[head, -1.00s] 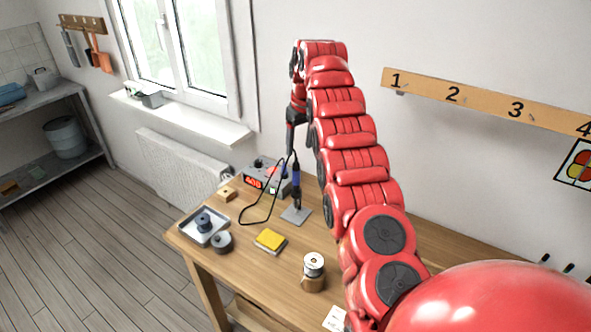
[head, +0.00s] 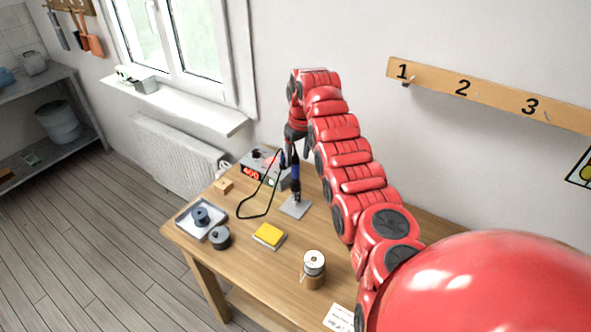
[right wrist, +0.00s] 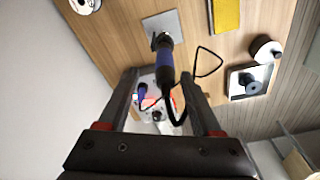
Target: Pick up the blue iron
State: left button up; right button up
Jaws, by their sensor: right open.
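The blue iron (head: 296,187) stands upright on a grey plate stand (head: 295,207) on the table. In the right wrist view the iron's blue handle (right wrist: 165,65) shows at the gap between my fingertips, and its black cable loops off to the right. My right gripper (head: 293,153) is open, pointing down just above the handle's top end. It also shows in the right wrist view (right wrist: 159,76), one finger on each side of the handle and cable. I cannot tell whether a finger touches the handle. My left gripper is not in view.
A soldering station (head: 256,172) with a red display stands just behind the iron. A yellow sponge (head: 269,234), a spool (head: 314,265), a dark round pot (head: 220,238) and a tray (head: 190,230) lie toward the front. A wall rises behind my arm.

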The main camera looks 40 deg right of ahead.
aim_at(295, 170)
jog(key=shift+f, duration=0.3)
jog(key=shift+a+f+p, duration=0.15)
jog(key=shift+f+p, duration=0.3)
jog(key=shift+p, duration=0.1)
jog(key=f, duration=0.1)
jog(key=f+p, duration=0.2)
jog(key=shift+w+a+f, duration=0.15)
jog(key=shift+a+f, duration=0.05)
jog(key=shift+a, duration=0.05)
jog(key=shift+d+f, duration=0.1)
jog(key=shift+f, duration=0.55)
grip_shut()
